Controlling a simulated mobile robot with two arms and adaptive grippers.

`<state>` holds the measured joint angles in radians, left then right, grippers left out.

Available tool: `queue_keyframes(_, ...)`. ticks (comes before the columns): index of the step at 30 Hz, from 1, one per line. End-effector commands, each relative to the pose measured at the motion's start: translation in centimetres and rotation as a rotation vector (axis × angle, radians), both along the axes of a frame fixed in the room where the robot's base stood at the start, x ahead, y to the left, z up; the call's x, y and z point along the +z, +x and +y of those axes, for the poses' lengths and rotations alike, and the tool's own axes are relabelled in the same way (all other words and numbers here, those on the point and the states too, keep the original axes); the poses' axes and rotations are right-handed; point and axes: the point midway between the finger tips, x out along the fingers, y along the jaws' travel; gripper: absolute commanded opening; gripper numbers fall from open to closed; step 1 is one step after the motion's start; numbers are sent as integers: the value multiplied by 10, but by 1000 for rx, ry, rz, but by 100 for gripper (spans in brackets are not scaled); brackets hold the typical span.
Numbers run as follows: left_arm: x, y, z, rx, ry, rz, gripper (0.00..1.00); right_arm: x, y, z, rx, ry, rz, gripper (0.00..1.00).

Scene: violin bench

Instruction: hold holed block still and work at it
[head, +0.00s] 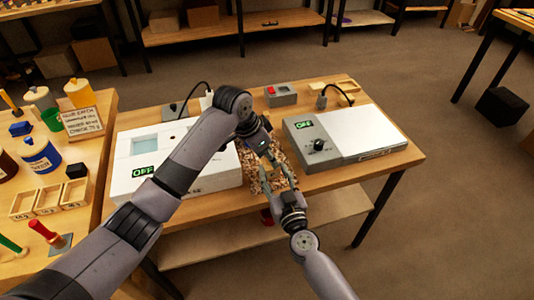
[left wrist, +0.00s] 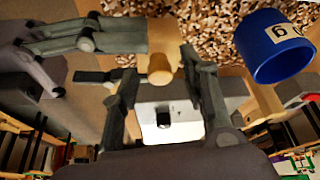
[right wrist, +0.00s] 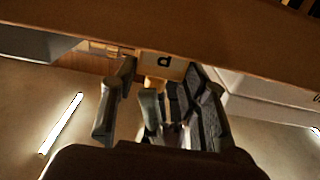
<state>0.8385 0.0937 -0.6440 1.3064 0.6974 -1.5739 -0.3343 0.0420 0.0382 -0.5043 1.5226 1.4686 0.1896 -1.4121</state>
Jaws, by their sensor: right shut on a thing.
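The pale wooden block shows in the right wrist view (right wrist: 163,66) with a dark letter on its face, between the fingertips of my right gripper (right wrist: 162,75). My right gripper (head: 288,180) is shut on it, above the speckled mat. In the left wrist view, a round tan peg (left wrist: 160,70) stands out at the block toward the camera; I cannot tell whether it sits in a hole. My left gripper (left wrist: 160,62) is open, with a finger on either side of the peg and gaps showing.
A blue labelled cup (left wrist: 275,47) is close to the left gripper, by the speckled mat (left wrist: 215,25). A white device (head: 130,180) marked OFF and a grey device (head: 365,135) flank the work spot. A side table (head: 85,215) holds jars and trays.

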Motion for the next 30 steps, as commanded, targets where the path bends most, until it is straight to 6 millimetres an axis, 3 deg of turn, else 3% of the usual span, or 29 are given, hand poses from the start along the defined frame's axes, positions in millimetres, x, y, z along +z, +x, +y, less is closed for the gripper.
queue_keyframes(17,0,0,0,0,-1,-1,0,-1,0,0,0,0,1,12)
queue_keyframes(19,0,0,0,0,-1,-1,0,-1,0,0,0,0,1,12)
queue_keyframes(20,0,0,0,0,-1,-1,19,-1,0,0,0,0,1,12)
queue_keyframes(30,1,0,0,0,-1,-1,0,-1,0,0,0,0,1,12)
